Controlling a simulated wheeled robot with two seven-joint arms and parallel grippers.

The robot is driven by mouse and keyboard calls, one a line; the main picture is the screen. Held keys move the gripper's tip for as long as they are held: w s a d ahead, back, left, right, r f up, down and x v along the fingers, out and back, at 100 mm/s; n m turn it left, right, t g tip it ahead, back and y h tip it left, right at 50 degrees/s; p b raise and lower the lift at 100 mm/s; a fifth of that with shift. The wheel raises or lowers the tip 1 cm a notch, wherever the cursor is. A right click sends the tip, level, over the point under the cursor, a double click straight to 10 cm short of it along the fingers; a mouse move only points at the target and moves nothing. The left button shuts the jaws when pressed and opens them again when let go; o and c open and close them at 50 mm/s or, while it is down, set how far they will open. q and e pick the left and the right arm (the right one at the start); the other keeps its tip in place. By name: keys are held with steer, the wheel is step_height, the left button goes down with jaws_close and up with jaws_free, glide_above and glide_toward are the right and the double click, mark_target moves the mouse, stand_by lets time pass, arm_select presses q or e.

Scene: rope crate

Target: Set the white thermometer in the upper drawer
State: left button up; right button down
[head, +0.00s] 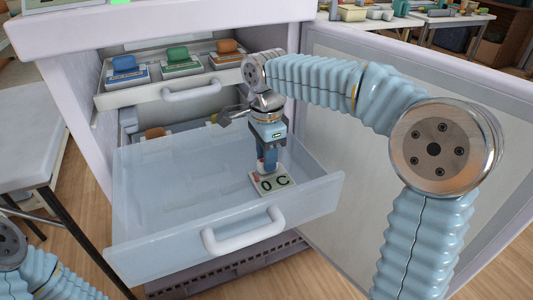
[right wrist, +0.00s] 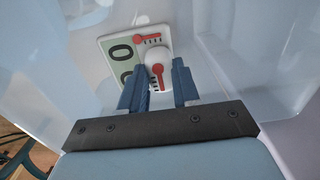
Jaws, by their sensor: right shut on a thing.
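The white thermometer (head: 272,182) is a flat plate with a green display reading 0 C and red marks. It is inside the lower translucent drawer (head: 185,215), near its right side; I cannot tell whether it touches the floor. My right gripper (head: 268,166) points down and is shut on the thermometer's white round knob. The right wrist view shows the thermometer (right wrist: 118,52) with its knob between the blue fingers (right wrist: 158,88). The upper drawer (head: 120,98) is pulled out less, above and behind. My left gripper is out of view.
The upper drawer holds a blue-topped (head: 126,64), a green-topped (head: 179,58) and an orange-topped piece (head: 228,50). Another orange-topped piece (head: 155,133) is at the lower drawer's back. An open cabinet door (head: 440,70) stands right; a grey table (head: 30,140) is left.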

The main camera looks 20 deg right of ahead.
steer(key=shift+f+b, duration=0.3)
steer(key=shift+f, duration=0.2)
stand_by(0.5)
steer(key=c, duration=0.7)
jaws_free()
steer(key=shift+c, duration=0.2)
step_height(320, 180, up, 14)
steer(key=p, duration=0.3)
steer(key=shift+f, duration=0.1)
